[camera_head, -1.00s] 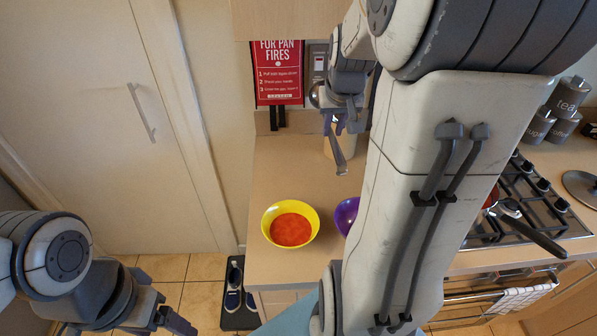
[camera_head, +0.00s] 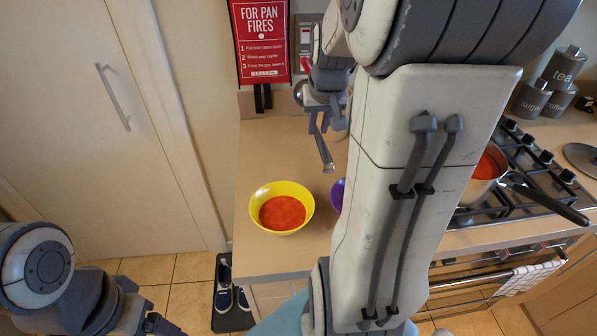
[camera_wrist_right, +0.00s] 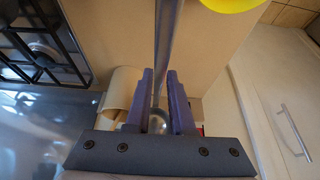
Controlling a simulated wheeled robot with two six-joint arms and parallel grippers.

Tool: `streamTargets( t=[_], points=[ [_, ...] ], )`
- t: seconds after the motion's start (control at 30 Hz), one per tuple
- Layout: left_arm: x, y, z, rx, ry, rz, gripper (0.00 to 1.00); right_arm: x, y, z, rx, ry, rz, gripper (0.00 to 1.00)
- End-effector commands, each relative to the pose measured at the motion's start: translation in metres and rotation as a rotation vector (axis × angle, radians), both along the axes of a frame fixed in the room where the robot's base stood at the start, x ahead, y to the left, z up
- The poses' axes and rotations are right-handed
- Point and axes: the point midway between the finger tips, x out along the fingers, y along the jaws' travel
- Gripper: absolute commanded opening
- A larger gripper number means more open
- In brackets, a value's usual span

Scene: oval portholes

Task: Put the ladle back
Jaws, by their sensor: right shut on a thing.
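My right gripper (camera_head: 319,124) is shut on the grey metal ladle (camera_head: 325,155) above the back of the counter. In the right wrist view the ladle's long handle (camera_wrist_right: 165,40) runs between the fingers of the right gripper (camera_wrist_right: 160,78). A cream, open-topped cylindrical container (camera_wrist_right: 122,92) is beside the fingers in that view, apart from the ladle. The container (camera_head: 341,134) is mostly hidden behind my arm in the head view. My left gripper (camera_head: 160,326) is at the bottom left edge, partly cut off, away from the counter.
A yellow bowl (camera_head: 304,198) of red soup stands near the counter's front left. A purple bowl (camera_head: 337,195) is mostly behind my right arm. A pot (camera_head: 487,166) of red soup sits on the hob (camera_head: 545,180). Canisters stand at the back right.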

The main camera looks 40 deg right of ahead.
Motion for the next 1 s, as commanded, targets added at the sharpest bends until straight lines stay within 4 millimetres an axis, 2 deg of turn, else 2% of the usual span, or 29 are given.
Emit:
streamTargets(
  t=[0.03, 0.17, 0.23, 0.6, 0.73, 0.8, 1.0],
  points=[
    [0.000, 0.000, -0.010, 0.000, 0.000, 0.000, 0.76, 0.000, 0.000, -0.009, -0.001, -0.002, 0.000, 0.00],
    [0.000, 0.000, -0.012, 0.000, 0.000, 0.000, 0.76, 0.000, 0.000, -0.021, 0.002, 0.002, 0.000, 0.00],
    [0.000, 0.000, -0.011, 0.000, 0.000, 0.000, 0.76, 0.000, 0.000, -0.033, 0.003, 0.004, 0.000, 0.00],
    [0.000, 0.000, -0.021, 0.000, 0.000, 0.000, 0.76, -0.001, 0.000, -0.127, 0.003, 0.005, 0.000, 0.00],
    [0.000, 0.000, -0.034, 0.000, 0.000, 0.000, 0.76, -0.001, 0.001, -0.157, 0.002, 0.005, 0.000, 0.00],
    [0.000, 0.000, -0.013, 0.001, 0.001, 0.000, 0.76, 0.017, -0.002, -0.143, 0.000, 0.001, 0.005, 0.00],
    [0.000, 0.000, 0.009, -0.001, -0.001, 0.000, 0.76, 0.041, -0.005, -0.143, -0.002, 0.002, 0.001, 0.00]
  ],
)
